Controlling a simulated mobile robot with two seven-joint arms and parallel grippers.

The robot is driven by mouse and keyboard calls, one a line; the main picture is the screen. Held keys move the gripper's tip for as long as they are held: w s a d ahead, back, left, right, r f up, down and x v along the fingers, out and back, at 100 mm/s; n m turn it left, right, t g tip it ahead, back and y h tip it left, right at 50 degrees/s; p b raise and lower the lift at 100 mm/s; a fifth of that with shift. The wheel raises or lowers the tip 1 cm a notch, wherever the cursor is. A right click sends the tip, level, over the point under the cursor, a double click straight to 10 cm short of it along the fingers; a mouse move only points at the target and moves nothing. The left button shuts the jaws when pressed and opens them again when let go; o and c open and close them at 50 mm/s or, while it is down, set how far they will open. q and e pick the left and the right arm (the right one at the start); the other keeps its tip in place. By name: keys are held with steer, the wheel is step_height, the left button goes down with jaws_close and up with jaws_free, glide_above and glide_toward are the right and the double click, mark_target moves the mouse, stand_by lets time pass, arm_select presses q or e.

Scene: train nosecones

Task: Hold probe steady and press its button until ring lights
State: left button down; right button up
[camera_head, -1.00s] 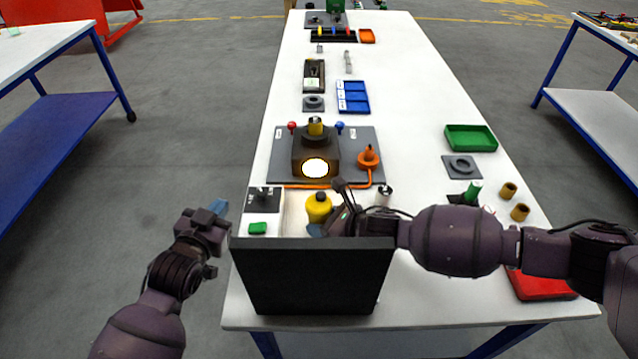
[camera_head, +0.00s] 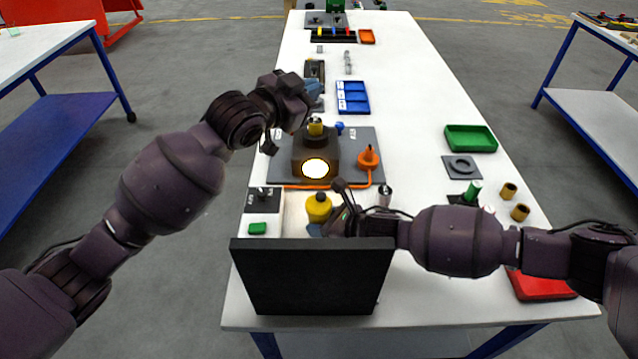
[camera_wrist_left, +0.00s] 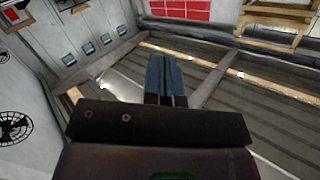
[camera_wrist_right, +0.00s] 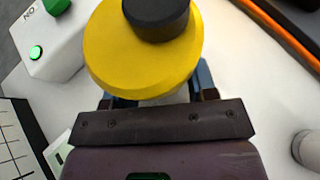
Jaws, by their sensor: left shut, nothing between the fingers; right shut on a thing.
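The likely probe is a yellow round body (camera_head: 318,208) with a black top, standing near the table's front; the right wrist view shows it close up (camera_wrist_right: 150,60). My right gripper (camera_head: 318,229) is shut on it, with blue fingers at its sides in the right wrist view. The black top (camera_wrist_right: 156,15) looks like its button. No lit ring shows on it. My left gripper (camera_head: 316,88) is shut and empty, raised over the table's left side, beyond the yellow body. The left wrist view shows its blue fingers together (camera_wrist_left: 166,75), pointing at the room.
A dark block (camera_head: 315,150) with a bright round disc stands on a grey plate (camera_head: 362,135). A black panel (camera_head: 312,278) stands at the front. A white box with a green button (camera_wrist_right: 36,52) is close to the probe.

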arm_select(q)
steer(key=d+r+m+g+y, duration=0.2)
steer(key=d+r+m+g, duration=0.1)
steer(key=d+r+g, duration=0.15)
steer(key=s+a+f+m+g+y, duration=0.2)
steer(key=s+a+f+g+y, duration=0.3)
steer(key=f+g, duration=0.3)
steer(key=shift+s+a+f+y, duration=0.3)
steer(key=shift+s+a+f, duration=0.05)
steer(key=shift+s+f, duration=0.25)
